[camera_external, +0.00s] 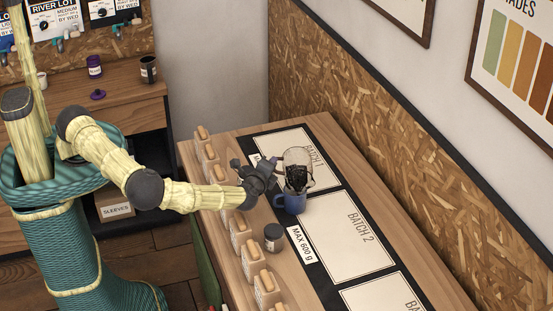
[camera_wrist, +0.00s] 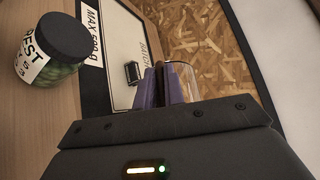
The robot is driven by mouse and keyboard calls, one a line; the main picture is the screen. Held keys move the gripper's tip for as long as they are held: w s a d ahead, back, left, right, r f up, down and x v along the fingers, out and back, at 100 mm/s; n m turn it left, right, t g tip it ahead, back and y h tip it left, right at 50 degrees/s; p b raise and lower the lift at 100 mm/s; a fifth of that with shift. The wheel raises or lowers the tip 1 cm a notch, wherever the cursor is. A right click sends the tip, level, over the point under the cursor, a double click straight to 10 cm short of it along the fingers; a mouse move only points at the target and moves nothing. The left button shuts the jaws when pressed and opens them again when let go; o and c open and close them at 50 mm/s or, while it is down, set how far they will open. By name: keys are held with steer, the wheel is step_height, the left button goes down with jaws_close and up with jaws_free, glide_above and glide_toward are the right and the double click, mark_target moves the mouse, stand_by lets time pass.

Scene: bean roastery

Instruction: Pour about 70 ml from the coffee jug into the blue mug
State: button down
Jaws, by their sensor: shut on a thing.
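The coffee jug (camera_external: 298,156) is clear glass with dark coffee in its lower part. It is held just above the blue mug (camera_external: 291,203) and looks tipped; I cannot make out a separate stream. The mug stands upright on the counter at the edge of the batch mat, and its inside is hidden. My gripper (camera_external: 270,178) is shut on the jug from the left. In the wrist view the purple fingers (camera_wrist: 164,86) are against the jug's glass (camera_wrist: 184,78), and the mug cannot be made out there.
A dark-lidded jar (camera_external: 273,238) stands on the counter in front of the mug; it also shows in the wrist view (camera_wrist: 50,52). Several small wooden-topped containers (camera_external: 240,236) line the counter's left edge. The Batch 2 panel (camera_external: 346,236) looks clear. An OSB wall (camera_external: 390,135) runs behind.

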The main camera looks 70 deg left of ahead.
steer(key=shift+s+d+r, duration=0.1)
steer(key=shift+d+r, duration=0.05)
steer(key=shift+r, duration=0.05)
steer(key=a+f+n+g+h+p, duration=0.1)
steer(key=a+f+g+h+p, duration=0.1)
steer(key=a, duration=0.3)
steer(key=shift+w+f+g+h+p, duration=0.3)
steer(key=shift+w+f+h+p, duration=0.15)
steer(key=shift+h+p, duration=0.2)
steer(key=shift+s, duration=0.1)
steer(key=shift+a, duration=0.15)
steer(key=shift+s+a+f+g+h, duration=0.15)
steer(key=shift+a+f+g+h, duration=0.35)
steer(key=shift+f, duration=0.3)
steer(key=shift+a+p, duration=0.15)
steer(key=shift+p, duration=0.15)
stand_by(1.1)
